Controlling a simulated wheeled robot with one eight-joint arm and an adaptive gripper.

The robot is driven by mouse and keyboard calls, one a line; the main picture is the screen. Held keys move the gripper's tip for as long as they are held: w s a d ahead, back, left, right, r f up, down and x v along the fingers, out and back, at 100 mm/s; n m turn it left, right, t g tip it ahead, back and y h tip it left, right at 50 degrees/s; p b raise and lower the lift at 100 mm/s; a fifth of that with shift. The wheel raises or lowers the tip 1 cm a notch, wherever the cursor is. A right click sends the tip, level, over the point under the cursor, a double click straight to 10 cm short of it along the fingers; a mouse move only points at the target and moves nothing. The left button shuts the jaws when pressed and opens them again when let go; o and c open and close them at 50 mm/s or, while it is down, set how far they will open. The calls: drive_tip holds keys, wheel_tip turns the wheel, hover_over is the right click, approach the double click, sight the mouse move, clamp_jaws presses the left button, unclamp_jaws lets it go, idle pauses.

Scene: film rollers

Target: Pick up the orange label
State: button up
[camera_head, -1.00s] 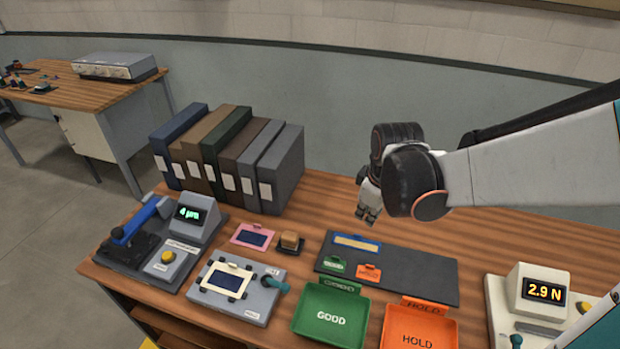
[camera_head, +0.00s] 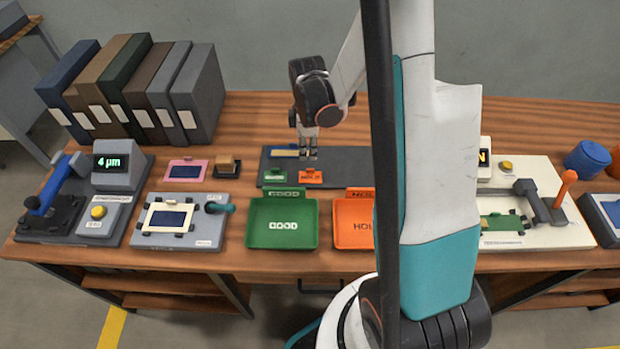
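The orange label (camera_head: 311,177) lies on the dark grey mat (camera_head: 349,171), near its front edge and just behind the orange HOLD tray (camera_head: 350,222). A green label (camera_head: 275,176) lies to its left on the same mat. My gripper (camera_head: 309,154) points down above the mat, a little behind the orange label in the picture. Its fingers look small; I cannot tell their gap or their height over the mat. Nothing is visibly held. My arm covers the right part of the HOLD tray and of the mat.
The green GOOD tray (camera_head: 283,237) stands left of the HOLD tray. Further left are a small block (camera_head: 227,164), a pink-framed card (camera_head: 187,171), a grey fixture (camera_head: 180,240) and upright binders (camera_head: 190,95).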

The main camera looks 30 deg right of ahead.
sight(309, 169)
drive_tip(key=shift+s+f+b, duration=0.15)
drive_tip(key=shift+f+b, duration=1.35)
drive_tip(key=shift+f, duration=2.1)
drive_tip(key=shift+r, duration=0.1)
clamp_jaws()
drive_tip(key=shift+r, duration=0.1)
